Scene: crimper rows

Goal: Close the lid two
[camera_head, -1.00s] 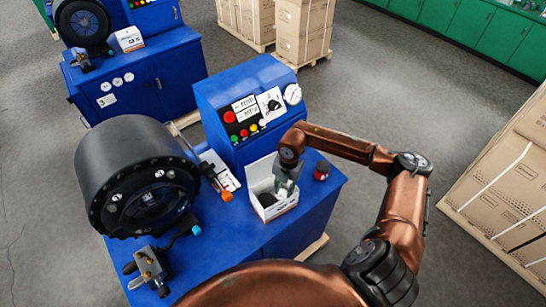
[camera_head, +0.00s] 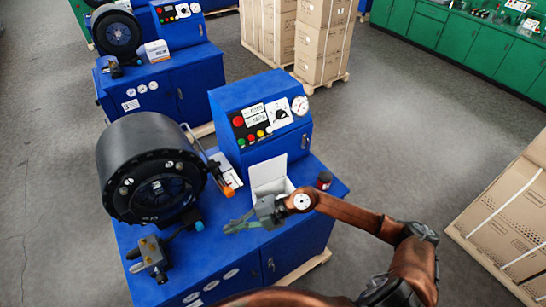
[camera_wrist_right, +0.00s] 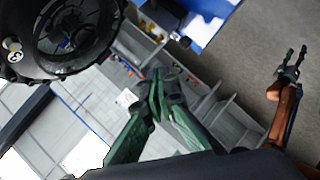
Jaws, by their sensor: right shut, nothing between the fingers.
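A small white box (camera_head: 282,188) sits on the blue crimper bench, its white lid (camera_head: 267,171) standing up at the back. My right gripper (camera_head: 228,228) is shut and empty, in front of the box and to its left, over the bench top. It hides part of the box's front, so the contents are hard to see. Its green fingers (camera_wrist_right: 157,100) also show in the right wrist view, with nothing between them. My left gripper (camera_wrist_right: 291,60) appears at the right of that view, its fingers apart and empty; it is not in the head view.
A black round crimper head (camera_head: 150,175) stands left of the box, with a brass-and-grey fitting (camera_head: 152,252) in front. The blue control panel (camera_head: 262,112) rises behind the box. A dark red-topped jar (camera_head: 324,180) stands to its right. Another white box (camera_head: 156,50) sits on the rear bench.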

